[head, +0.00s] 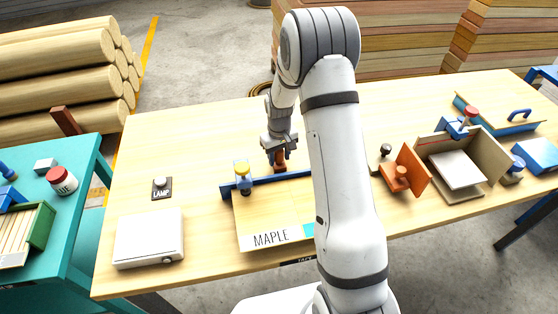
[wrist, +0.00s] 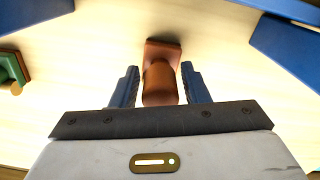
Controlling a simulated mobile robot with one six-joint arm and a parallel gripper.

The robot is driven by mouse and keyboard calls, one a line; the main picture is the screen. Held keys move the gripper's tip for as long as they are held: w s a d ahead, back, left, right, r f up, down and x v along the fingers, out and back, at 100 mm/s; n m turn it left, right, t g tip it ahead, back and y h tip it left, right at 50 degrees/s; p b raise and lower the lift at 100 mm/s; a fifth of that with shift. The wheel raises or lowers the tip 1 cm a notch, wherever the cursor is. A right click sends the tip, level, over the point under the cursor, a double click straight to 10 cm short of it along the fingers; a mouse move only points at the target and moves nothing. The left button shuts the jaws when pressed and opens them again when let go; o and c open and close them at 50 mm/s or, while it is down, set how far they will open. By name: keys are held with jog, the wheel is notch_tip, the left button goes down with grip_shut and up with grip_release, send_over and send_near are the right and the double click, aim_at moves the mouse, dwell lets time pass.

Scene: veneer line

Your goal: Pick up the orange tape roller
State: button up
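A brownish-orange tool with a rounded handle and a reddish-brown block end, which looks like the tape roller, shows in the wrist view (wrist: 160,84). In the head view it is a small reddish-brown shape (head: 280,164) under my gripper (head: 279,146), behind the blue bar. My gripper in the wrist view (wrist: 160,86) has its two blue fingers on either side of the handle. Narrow gaps show between fingers and handle, so it looks open around it. The tool's underside is hidden.
The maple board (head: 262,215) with its blue bar (head: 264,184) lies in front of the gripper. An orange upright plate with a knob (head: 412,170) stands right of my arm. A white box (head: 149,238) and a lamp button (head: 161,187) are at left. The table's back left is clear.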

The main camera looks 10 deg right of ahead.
jog(key=c, duration=0.8)
jog(key=shift+o, duration=0.2)
jog(key=shift+r, duration=0.1)
notch_tip(320, 180, up, 10)
jog(key=shift+f+b, duration=0.1)
jog(key=shift+b, duration=1)
